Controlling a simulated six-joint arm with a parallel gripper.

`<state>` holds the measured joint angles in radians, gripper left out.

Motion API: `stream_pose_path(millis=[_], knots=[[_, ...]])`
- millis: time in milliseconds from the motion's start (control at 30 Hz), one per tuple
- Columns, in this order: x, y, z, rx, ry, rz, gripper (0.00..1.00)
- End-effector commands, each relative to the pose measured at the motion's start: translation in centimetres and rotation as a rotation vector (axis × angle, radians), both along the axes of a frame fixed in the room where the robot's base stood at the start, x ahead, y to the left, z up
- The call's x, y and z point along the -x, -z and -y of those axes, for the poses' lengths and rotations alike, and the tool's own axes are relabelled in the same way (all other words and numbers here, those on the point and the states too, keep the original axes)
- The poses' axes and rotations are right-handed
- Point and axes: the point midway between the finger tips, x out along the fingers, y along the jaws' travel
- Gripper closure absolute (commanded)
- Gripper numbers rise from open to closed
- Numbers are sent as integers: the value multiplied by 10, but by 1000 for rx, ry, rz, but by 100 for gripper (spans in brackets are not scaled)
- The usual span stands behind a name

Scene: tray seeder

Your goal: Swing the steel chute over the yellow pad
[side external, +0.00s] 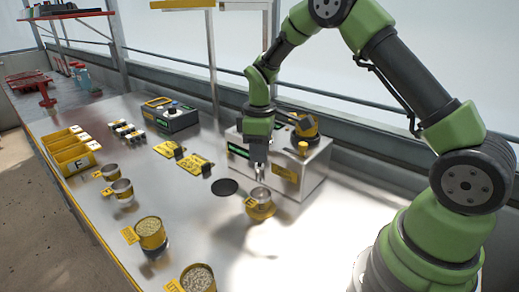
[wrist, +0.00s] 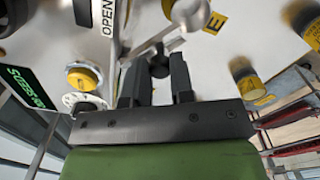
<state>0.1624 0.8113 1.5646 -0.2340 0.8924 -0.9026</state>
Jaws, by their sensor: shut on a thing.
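My gripper (side external: 258,172) points down in front of the metal seeder box (side external: 312,172). In the wrist view its two dark fingers (wrist: 157,85) are shut on a small dark knob (wrist: 160,66). A thin steel piece (wrist: 152,42), which looks like the chute, runs from near the knob toward the upper right. A steel cup (side external: 261,194) sits below the gripper on a yellow base (side external: 262,211). A yellow plate marked E (wrist: 214,22) shows in the wrist view. I cannot tell which yellow piece is the pad. The fingers hide part of the knob.
The box has a yellow knob (side external: 303,147) and a yellow-banded hopper (side external: 305,125). A black disc (side external: 224,187) lies left of the cup. Several seed cups, one of them a yellow cup (side external: 150,232), line the bench's front edge. The bench between is mostly clear.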

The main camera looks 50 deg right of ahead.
Motion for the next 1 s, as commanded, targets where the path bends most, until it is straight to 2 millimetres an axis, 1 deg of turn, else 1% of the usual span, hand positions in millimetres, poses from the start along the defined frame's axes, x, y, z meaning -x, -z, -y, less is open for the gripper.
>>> stream_pose_path(millis=[33, 67, 100, 133, 367, 467, 567, 800, 900, 1000], knots=[[-1, -2, 0, 2, 0, 5, 71], [-1, -2, 0, 2, 0, 5, 64], [-1, -2, 0, 2, 0, 5, 55], [-1, -2, 0, 1, 0, 4, 52], [0, -1, 0, 1, 0, 2, 52], [-1, -5, 0, 1, 0, 4, 52], [-1, -17, 0, 2, -1, 6, 52], [-1, -66, 0, 2, 0, 8, 52], [-1, -82, 0, 2, 1, 8, 52], [-1, -93, 0, 2, 0, 5, 52]])
